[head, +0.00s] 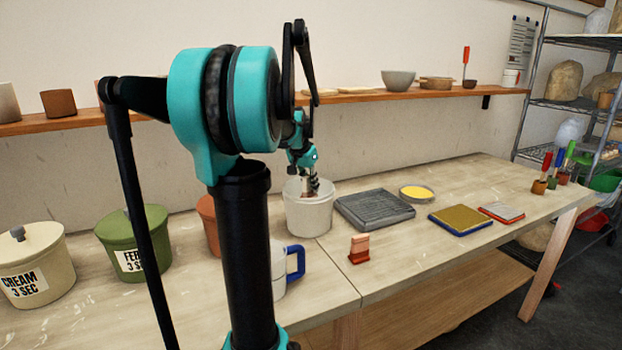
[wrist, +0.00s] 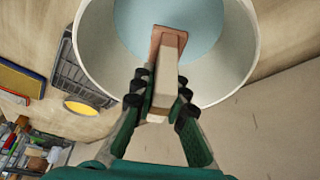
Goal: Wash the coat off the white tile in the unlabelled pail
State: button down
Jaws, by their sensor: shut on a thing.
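The unlabelled pail (head: 309,216) is white, open and without a lid. The wrist view looks down into it, past its pale inner wall (wrist: 232,72), onto pale blue liquid (wrist: 130,30). My gripper (head: 309,188) is lowered at the pail's mouth. In the wrist view my gripper (wrist: 160,88) is shut on the white tile (wrist: 172,68), a pale piece with a reddish-brown far end. That end points down into the pail, over or in the liquid; I cannot tell which. The gripper's fingers hide part of the tile's sides.
A grey ribbed rack (head: 375,209) lies right of the pail, with a yellow dish (head: 416,193), a blue-edged tray (head: 460,221) and a small red-edged pad (head: 501,213) beyond. A pink-and-red piece (head: 359,249) stands in front. A blue-handled mug (head: 280,272) and lidded, labelled pails (head: 133,245) stand left.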

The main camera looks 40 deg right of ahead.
jog(key=shift+f, duration=4.65)
jog(key=shift+r, duration=0.1)
jog(key=shift+r, duration=8.15)
jog(key=shift+s, duration=0.1)
